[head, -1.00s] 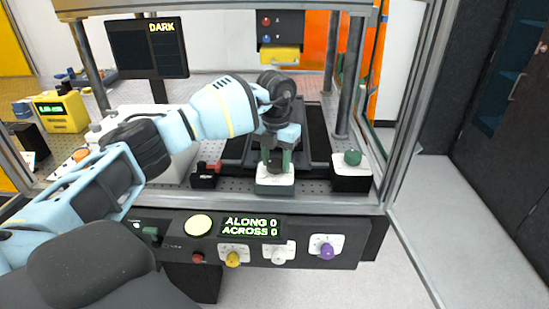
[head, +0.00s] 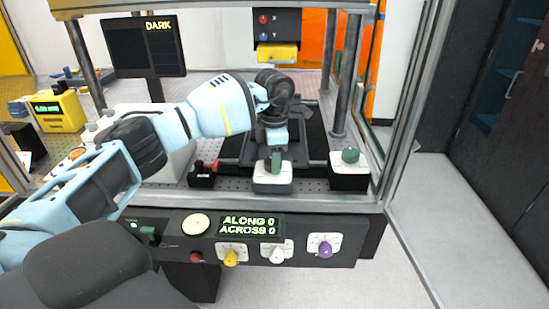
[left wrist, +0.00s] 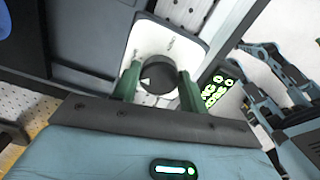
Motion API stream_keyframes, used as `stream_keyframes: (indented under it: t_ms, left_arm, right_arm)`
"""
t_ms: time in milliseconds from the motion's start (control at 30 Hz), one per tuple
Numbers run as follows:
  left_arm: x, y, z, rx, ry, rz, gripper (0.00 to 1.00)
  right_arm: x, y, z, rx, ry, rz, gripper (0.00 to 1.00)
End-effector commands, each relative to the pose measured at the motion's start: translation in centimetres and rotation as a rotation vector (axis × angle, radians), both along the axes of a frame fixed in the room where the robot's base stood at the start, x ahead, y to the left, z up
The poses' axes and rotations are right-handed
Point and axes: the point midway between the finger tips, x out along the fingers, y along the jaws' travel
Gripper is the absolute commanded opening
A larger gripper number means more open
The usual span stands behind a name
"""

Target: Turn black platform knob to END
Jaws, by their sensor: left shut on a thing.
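The black platform knob (left wrist: 158,76) sits on a white-topped box (head: 272,183) at the front of the bench. The left wrist view shows it as a dark round cap with a pale pointer mark on its left side. My left gripper (head: 275,163) points down over this box, and its green fingers (left wrist: 157,88) stand on either side of the knob, shut on it. In the head view the gripper hides most of the knob. The small markings on the white plate are not legible.
A box with a green knob (head: 350,156) stands to the right, and a small black block with a red part (head: 203,174) to the left. The front panel display (head: 249,226) reads ALONG 0, ACROSS 0. The monitor (head: 145,46) reads DARK. A frame post (head: 346,75) stands behind right.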

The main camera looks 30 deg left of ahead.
Motion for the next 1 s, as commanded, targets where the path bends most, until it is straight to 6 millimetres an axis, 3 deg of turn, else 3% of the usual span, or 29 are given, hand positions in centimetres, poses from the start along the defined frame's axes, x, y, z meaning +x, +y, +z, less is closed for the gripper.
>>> stream_keyframes:
  t_ms: [1000]
  left_arm:
    - [-0.3,-0.1,-0.1,-0.001,-0.001,-0.965,0.2]
  right_arm:
    - [-1.3,0.1,-1.9,0.001,0.039,0.001,0.36]
